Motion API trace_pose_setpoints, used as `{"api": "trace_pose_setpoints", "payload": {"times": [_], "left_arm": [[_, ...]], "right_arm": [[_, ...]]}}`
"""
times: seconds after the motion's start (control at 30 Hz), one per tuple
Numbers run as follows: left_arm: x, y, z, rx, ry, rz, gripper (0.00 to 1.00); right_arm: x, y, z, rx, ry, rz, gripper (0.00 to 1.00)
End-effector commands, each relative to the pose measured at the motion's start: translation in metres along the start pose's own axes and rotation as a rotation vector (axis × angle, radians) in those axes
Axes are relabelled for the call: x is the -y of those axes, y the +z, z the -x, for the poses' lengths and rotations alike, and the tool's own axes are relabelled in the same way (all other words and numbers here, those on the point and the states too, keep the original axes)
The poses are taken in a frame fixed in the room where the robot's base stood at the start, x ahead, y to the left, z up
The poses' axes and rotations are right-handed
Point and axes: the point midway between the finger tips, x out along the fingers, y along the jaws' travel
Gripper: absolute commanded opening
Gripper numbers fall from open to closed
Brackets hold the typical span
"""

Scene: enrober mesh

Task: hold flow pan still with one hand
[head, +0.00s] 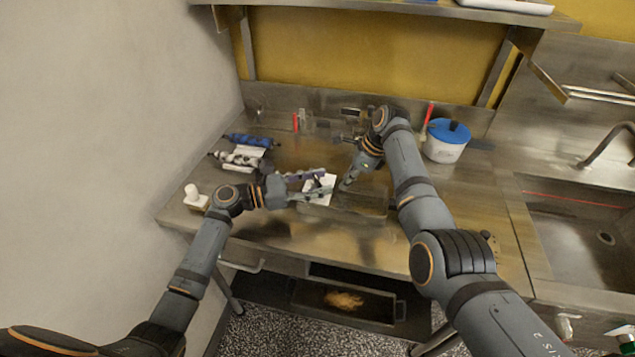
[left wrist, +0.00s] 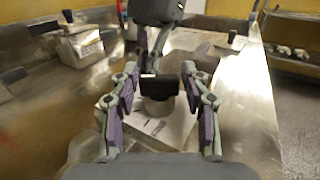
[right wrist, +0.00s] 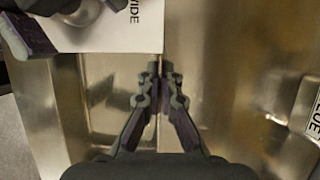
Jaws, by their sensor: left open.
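The flow pan looks to be the shallow metal tray (head: 365,201) at the front middle of the steel bench; its bare metal also shows in the right wrist view (right wrist: 70,110). My right gripper (head: 346,184) reaches down at it. In the right wrist view its fingers (right wrist: 160,72) are nearly together on a thin upright metal edge, which looks like a pan wall. My left gripper (head: 318,184) is open over a white card at the pan's left. In the left wrist view a black-topped piece with a grey round base (left wrist: 157,92) sits between its fingers, apparently untouched.
The white card (right wrist: 115,25) reads "WIDE". Blue and grey rollers (head: 240,158) lie at the back left, and a white item (head: 194,197) stands at the left edge. A sink (head: 590,235) is far right.

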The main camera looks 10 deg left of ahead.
Motion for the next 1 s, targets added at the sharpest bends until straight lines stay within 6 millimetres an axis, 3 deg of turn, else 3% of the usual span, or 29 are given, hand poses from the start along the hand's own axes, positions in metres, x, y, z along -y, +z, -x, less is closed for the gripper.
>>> {"api": "trace_pose_setpoints", "payload": {"times": [0.4, 0.5, 0.83, 0.93, 1.0], "left_arm": [[0.0, 0.079, 0.0, 0.002, 0.0, -0.007, 0.47], [-0.001, 0.091, 0.0, 0.0, 0.0, -0.003, 0.47], [0.0, 0.099, 0.0, 0.0, 0.0, 0.0, 0.47], [-0.001, 0.097, 0.003, -0.007, 0.001, -0.001, 0.59], [-0.003, 0.092, 0.012, -0.031, 0.005, -0.003, 0.6]], "right_arm": [[0.0, 0.0, 0.0, 0.0, 0.0, 0.0, 0.0], [0.0, 0.0, 0.0, 0.0, 0.0, 0.0, 0.0], [0.0, 0.0, 0.0, -0.001, 0.0, 0.0, 0.0], [0.0, 0.0, 0.0, -0.001, 0.0, 0.0, 0.0], [0.0, 0.0, 0.0, -0.001, 0.0, 0.0, 0.0]]}}
